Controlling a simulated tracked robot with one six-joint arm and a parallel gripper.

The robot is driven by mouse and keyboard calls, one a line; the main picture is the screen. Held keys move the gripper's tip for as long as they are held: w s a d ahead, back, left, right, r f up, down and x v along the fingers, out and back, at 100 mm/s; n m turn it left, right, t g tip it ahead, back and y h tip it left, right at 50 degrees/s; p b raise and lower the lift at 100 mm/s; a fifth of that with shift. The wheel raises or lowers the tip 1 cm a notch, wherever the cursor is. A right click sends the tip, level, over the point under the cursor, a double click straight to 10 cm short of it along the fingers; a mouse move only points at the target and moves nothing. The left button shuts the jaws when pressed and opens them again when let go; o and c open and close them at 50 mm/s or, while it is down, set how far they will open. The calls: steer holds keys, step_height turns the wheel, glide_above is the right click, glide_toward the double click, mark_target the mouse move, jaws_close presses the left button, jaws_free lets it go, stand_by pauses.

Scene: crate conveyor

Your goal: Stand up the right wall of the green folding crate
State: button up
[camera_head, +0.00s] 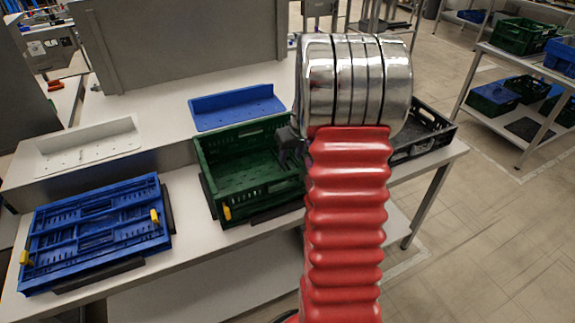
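The green folding crate (205,168) stands on the white table, in the middle of the picture. Its left wall and far wall stand up, and its floor shows. Its right side is mostly hidden behind my red arm, so I cannot tell how the right wall stands. A yellow latch (227,213) shows at its front left corner. My gripper (287,150) is a dark shape at the right part of the crate, close to the far right corner. The arm hides most of it, and I cannot tell whether it is open or touching the crate.
A folded blue crate (95,232) with yellow latches lies at left. A black crate (425,130) is at right, partly behind my arm. Behind are a white tray (88,146), a blue tray (237,107) and a grey panel (185,40). Shelves with crates stand at far right.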

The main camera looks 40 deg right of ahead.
mark_target(286, 167)
steer(key=x, duration=0.7)
steer(key=shift+w+f, duration=0.1)
steer(key=shift+c, duration=0.5)
jaws_close()
